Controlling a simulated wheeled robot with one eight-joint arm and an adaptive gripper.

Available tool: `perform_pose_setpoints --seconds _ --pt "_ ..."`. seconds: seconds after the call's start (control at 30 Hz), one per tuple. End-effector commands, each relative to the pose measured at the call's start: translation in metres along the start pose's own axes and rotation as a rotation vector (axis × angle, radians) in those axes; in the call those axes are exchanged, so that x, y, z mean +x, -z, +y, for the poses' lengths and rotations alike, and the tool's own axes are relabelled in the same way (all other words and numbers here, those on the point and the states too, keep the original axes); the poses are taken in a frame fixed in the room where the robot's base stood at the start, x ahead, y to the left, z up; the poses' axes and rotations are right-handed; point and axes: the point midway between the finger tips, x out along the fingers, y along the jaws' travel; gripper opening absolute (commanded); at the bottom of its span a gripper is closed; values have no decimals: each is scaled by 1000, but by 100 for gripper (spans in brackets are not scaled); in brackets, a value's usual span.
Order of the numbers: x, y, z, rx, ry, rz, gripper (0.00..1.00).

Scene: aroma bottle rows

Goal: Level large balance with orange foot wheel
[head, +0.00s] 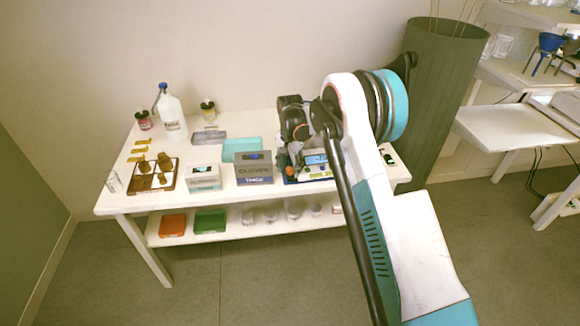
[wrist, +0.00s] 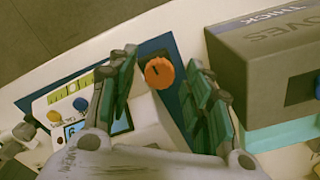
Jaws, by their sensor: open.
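The large balance (wrist: 148,125) is a white device with a lit blue display (wrist: 72,130) and a yellow-green strip (wrist: 68,104) with dark marks, perhaps its level. Its orange foot wheel (wrist: 159,72) sticks out at its edge over a dark blue mat (wrist: 178,100). My gripper (wrist: 163,60) is open, with one finger on each side of the wheel and visible gaps to it. In the head view the balance (head: 318,170) stands at the table's right part, partly hidden by my arm. Much of its body is covered by my gripper in the wrist view.
A grey glove box (head: 254,168) stands close left of the balance, near my right finger in the wrist view. A smaller box (head: 204,177), a teal tray (head: 240,146), a weight tray (head: 154,174) and a white bottle (head: 171,115) stand farther left on the white table (head: 128,200).

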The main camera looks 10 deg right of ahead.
Motion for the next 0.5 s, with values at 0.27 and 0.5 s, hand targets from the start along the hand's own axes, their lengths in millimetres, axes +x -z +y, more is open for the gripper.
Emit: perform_pose_setpoints --seconds 0.27,0.5 --pt "-26 0 0 0 0 0 46" --pt "-75 0 0 0 0 0 46"
